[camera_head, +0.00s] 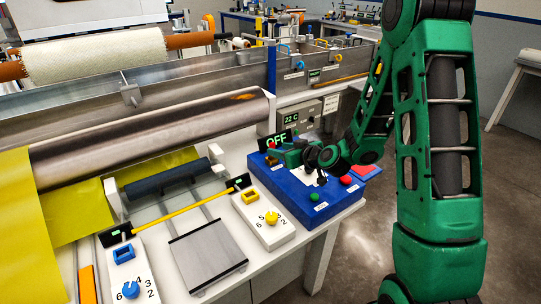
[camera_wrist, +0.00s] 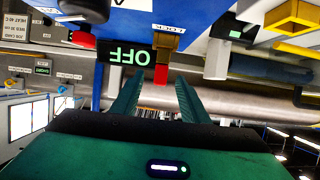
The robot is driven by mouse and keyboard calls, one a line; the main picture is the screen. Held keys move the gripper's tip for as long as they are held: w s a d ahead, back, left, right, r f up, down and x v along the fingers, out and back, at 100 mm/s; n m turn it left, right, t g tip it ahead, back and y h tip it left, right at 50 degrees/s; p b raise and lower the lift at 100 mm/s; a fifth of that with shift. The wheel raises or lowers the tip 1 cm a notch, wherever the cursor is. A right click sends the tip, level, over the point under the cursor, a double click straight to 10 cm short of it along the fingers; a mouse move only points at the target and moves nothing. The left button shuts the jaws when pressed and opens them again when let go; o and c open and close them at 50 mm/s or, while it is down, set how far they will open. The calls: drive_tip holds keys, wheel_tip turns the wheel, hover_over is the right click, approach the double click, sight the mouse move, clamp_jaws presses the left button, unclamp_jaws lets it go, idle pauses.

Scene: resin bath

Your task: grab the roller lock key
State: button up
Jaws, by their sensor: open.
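The roller lock key looks like the small red piece (camera_wrist: 161,73) standing out of a brass lock block (camera_wrist: 168,41) on the blue control box (camera_head: 262,179). A label sits beside the block in the wrist view, which is upside down. My gripper (camera_wrist: 158,82) is open, with its two green fingers on either side of the key's line and their tips close to it. I cannot tell whether they touch it. In the head view my gripper (camera_head: 279,150) is at the back of the blue box, partly covering the key and block.
An OFF display (camera_head: 276,141) stands right beside the lock. Red (camera_head: 346,180) and green (camera_head: 314,197) buttons are on the box. A metal roller (camera_head: 150,140) lies to the left. A white dial panel (camera_head: 263,218) is in front of it. A yellow bar (camera_head: 185,209) spans nearby.

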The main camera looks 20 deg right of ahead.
sight(273, 147)
drive_tip(key=shift+x, duration=2.75)
drive_tip(key=shift+a+r, duration=0.1)
drive_tip(key=shift+r, duration=0.05)
clamp_jaws()
